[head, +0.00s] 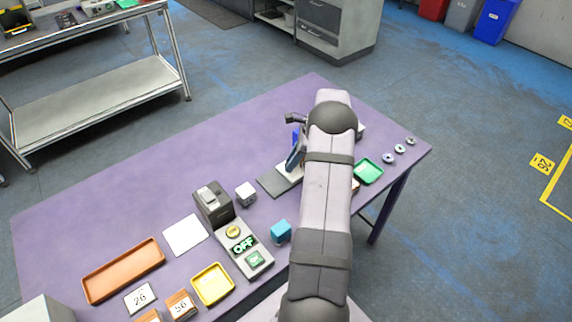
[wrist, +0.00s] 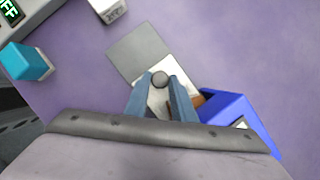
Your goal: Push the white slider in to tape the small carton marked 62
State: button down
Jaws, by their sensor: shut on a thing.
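A round dark knob (wrist: 159,78) stands on the slider. My gripper (wrist: 160,84) has its two blue-grey fingers on either side of this knob and is shut on it. A blue housing (wrist: 235,112) is just right of the fingers. A brown piece (wrist: 199,100), maybe the carton, shows partly between slider and housing; no 62 is readable on it. In the head view the white slider (head: 290,172) and grey plate (head: 272,185) are partly hidden by my arm.
A white cube (head: 245,193) and a light-blue block (head: 281,231) stand left of my arm, near a control panel (head: 243,244) reading OFF. The table's back left is clear.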

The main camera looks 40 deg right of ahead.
jog(key=c, duration=1.5)
grip_release()
jog(key=shift+b+v, duration=1.1)
jog(key=shift+v, duration=2.65)
jog(key=shift+c, duration=0.2)
